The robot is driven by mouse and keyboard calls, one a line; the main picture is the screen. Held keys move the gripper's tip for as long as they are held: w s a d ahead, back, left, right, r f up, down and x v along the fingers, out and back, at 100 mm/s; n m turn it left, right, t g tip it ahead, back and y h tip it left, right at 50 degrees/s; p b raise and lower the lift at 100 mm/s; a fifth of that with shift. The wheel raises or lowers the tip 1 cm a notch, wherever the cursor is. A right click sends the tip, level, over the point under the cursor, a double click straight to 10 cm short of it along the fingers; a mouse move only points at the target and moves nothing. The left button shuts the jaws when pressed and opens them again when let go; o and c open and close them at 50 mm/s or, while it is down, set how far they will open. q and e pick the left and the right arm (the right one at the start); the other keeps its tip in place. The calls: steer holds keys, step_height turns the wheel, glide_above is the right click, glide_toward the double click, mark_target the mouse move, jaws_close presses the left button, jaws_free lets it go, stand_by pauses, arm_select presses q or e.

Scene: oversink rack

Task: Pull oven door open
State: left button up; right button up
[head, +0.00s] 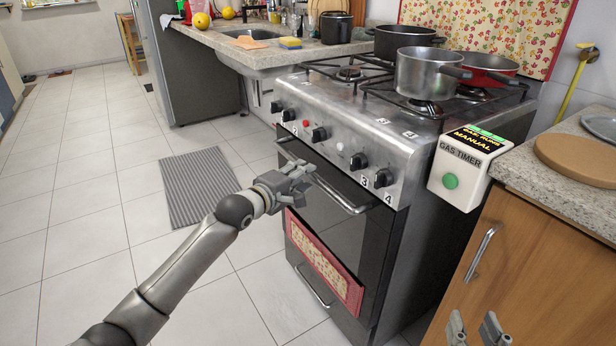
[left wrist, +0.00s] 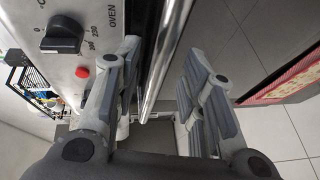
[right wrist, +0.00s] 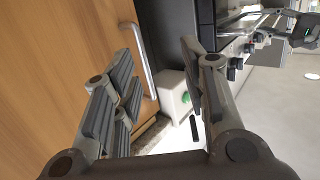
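The oven door (head: 335,225) is dark glass on the front of the stove and looks shut. Its metal bar handle (head: 342,193) runs along the top; it also shows in the left wrist view (left wrist: 167,55). My left gripper (head: 298,172) is at the handle's far part. In the left wrist view its fingers are spread, with the bar running between them, nearer the left finger; I cannot tell whether they touch. My right gripper (head: 478,330) is open and empty, low in front of the wooden cabinet, apart from the oven.
The stove (head: 400,150) has knobs above the handle and pots on top. A red-bordered patterned cloth (head: 322,262) hangs on the door. A gas timer box (head: 462,170) and wooden cabinet (head: 530,260) stand at right. A grey mat (head: 205,185) lies on the open floor.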

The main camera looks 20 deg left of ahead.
arm_select(q)
steer(key=x, duration=0.2)
steer(key=shift+w+d+f+b, duration=0.1)
steer(key=shift+w+b, duration=0.2)
steer(key=shift+b, duration=0.05)
steer(key=shift+w+d, duration=0.1)
steer(key=shift+w, duration=0.3)
arm_select(e)
steer(key=shift+w+a+r+t+y, duration=0.1)
steer(key=shift+a+r+t+y, duration=0.1)
steer(key=shift+r+t, duration=0.5)
steer(key=shift+w+a+r+t+y, duration=0.1)
steer(key=shift+r+t+y, duration=0.15)
steer(key=shift+r, duration=0.75)
steer(key=shift+a+r+t+y, duration=0.15)
steer(key=shift+r+t, duration=0.4)
steer(key=shift+r, duration=0.3)
arm_select(q)
jaws_close()
